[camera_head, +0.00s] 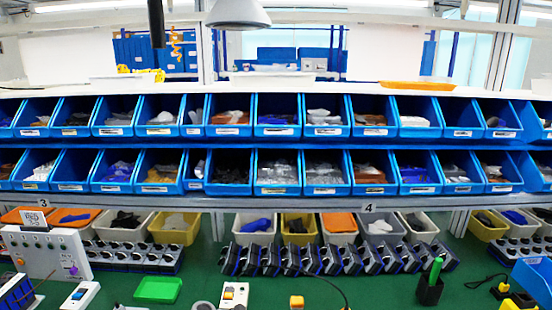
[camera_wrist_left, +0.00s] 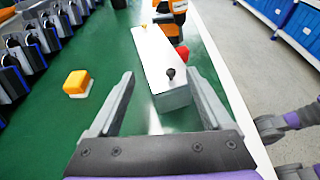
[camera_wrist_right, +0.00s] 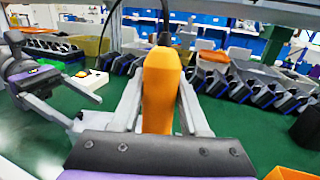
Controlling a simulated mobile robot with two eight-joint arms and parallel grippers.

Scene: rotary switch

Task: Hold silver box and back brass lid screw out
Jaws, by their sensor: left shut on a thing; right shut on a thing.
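The silver box (camera_wrist_left: 165,55) is a long pale box with a black knob (camera_wrist_left: 170,73) and a red knob (camera_wrist_left: 183,53), seen in the left wrist view. My left gripper (camera_wrist_left: 163,80) has its fingers on either side of the box's near end and is shut on it. A tiny yellowish spot (camera_wrist_left: 143,27) near the far end may be the brass screw; it is too small to tell. My right gripper (camera_wrist_right: 160,85) is shut on an orange driver (camera_wrist_right: 160,92) with a cable at its top. The driver's tip is hidden. Neither gripper shows in the head view.
A yellow-orange button block (camera_wrist_left: 77,83) sits on the green table left of my left gripper. Rows of dark switch units (camera_head: 300,260) line the table's back, below blue bins (camera_head: 277,171). A black holder with a green tool (camera_head: 430,288) stands at the right.

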